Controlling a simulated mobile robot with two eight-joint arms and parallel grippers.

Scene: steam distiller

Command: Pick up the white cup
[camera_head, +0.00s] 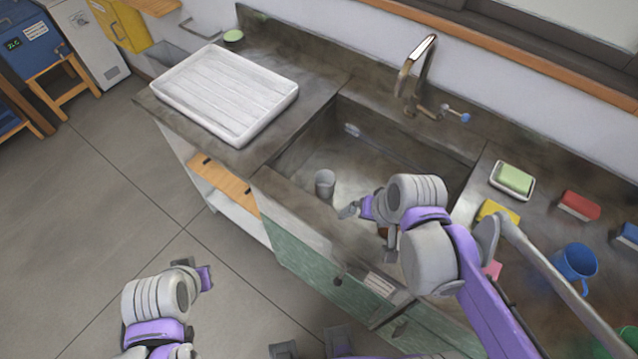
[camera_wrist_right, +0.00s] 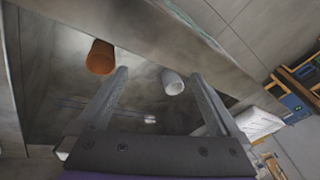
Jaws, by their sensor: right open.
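The white cup (camera_head: 324,184) stands in the sink, near its left front part, and looks greyish in the head view. In the right wrist view the white cup (camera_wrist_right: 172,82) shows between the fingers, nearer the right one and beyond the tips. My right gripper (camera_head: 366,218) is open and empty over the sink, to the right of the cup and apart from it. Its fingers (camera_wrist_right: 158,78) spread on both sides in the wrist view. My left gripper (camera_head: 194,270) hangs over the floor at the lower left; its jaw opening is not clear.
A brown-orange cup (camera_wrist_right: 100,57) is also in the sink, mostly hidden by my right arm in the head view. The sink walls and faucet (camera_head: 412,75) bound the space. A white drying tray (camera_head: 225,95) lies left; a soap dish (camera_head: 512,182) and blue mug (camera_head: 574,262) are right.

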